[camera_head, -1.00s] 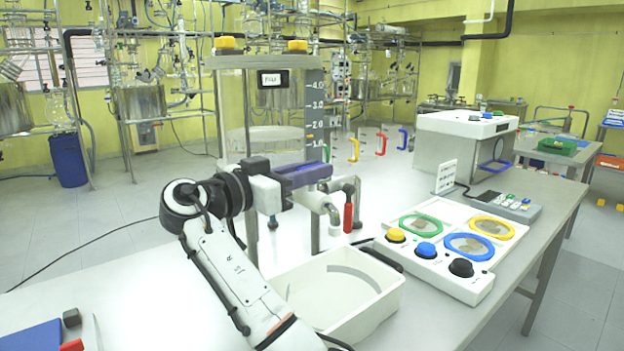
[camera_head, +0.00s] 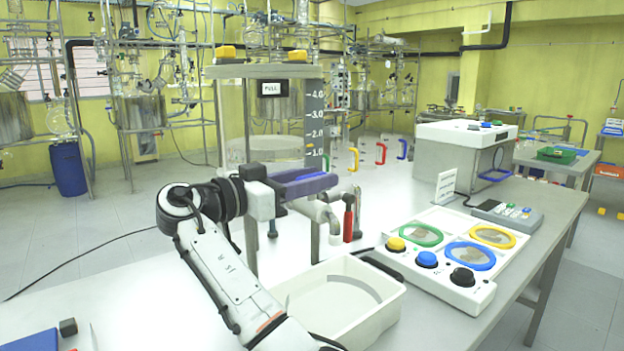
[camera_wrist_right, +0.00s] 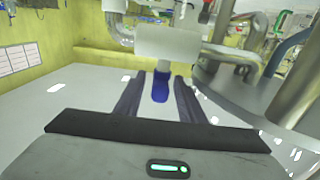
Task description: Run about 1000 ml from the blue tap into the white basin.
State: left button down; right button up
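The blue tap handle (camera_wrist_right: 160,87) lies between the two fingers of my right gripper (camera_wrist_right: 158,98) in the right wrist view. A gap shows on both sides of it, so the gripper is open around it. In the head view my right gripper (camera_head: 300,184) is level in front of the metal pipes below the tank, and its fingers hide most of the blue tap. The white basin (camera_head: 388,312) stands on the table below the pipes, partly behind my right arm. The clear tank (camera_head: 270,110) has a grey scale strip (camera_head: 315,115). My left gripper is out of view.
A red tap handle (camera_head: 348,222) hangs to the right of my right gripper. Right of the basin is a white panel (camera_head: 470,292) with coloured rings and buttons. A grey keypad box (camera_head: 510,214) and a white box (camera_head: 450,150) stand farther back. Metal pipes crowd the gripper's right side.

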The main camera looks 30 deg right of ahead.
jog(key=shift+a, duration=0.1)
jog(key=a+b, duration=0.1)
jog(key=a, duration=0.9)
jog(key=shift+s, duration=0.35)
